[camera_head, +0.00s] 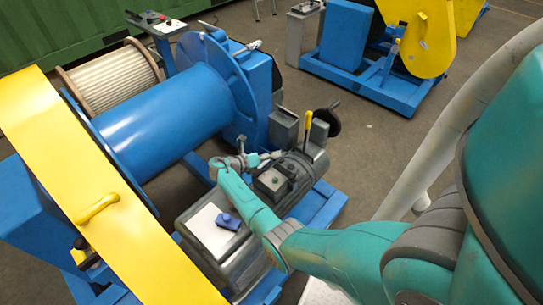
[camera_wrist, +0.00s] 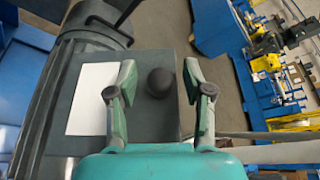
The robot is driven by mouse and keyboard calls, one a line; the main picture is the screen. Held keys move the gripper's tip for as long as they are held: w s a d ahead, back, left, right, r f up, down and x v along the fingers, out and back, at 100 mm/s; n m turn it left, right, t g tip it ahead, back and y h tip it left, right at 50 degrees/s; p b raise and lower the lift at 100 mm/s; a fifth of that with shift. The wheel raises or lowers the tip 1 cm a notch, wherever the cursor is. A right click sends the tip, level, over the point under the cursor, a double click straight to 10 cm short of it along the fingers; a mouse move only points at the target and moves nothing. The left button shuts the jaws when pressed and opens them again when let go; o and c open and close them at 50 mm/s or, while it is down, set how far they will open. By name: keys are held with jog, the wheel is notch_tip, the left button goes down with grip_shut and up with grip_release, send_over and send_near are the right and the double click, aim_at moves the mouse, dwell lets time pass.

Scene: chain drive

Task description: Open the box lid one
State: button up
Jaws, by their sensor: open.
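In the wrist view, a dark grey box lid (camera_wrist: 147,122) lies beneath my gripper (camera_wrist: 160,75). A round black knob (camera_wrist: 160,84) stands on the lid. My gripper is open, with one finger on each side of the knob. Gaps show between the knob and both fingers, so I see no contact. A white sheet (camera_wrist: 88,92) lies on the grey surface left of the knob, partly behind the left finger. In the head view, I cannot clearly make out my fingertips, and I cannot tell whether the lid is open or shut.
In the head view, a large blue drum (camera_head: 165,115) and a sloping yellow guard (camera_head: 95,190) stand left of my arm. A grey ribbed motor (camera_head: 303,168) is close by. A blue item (camera_head: 228,221) lies by a white sheet (camera_head: 208,232). Grey floor (camera_head: 375,150) is clear at right.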

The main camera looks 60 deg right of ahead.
jog(key=shift+s+d+f, duration=0.1)
jog(key=shift+d, duration=0.05)
jog(key=shift+c, duration=0.3)
grip_shut()
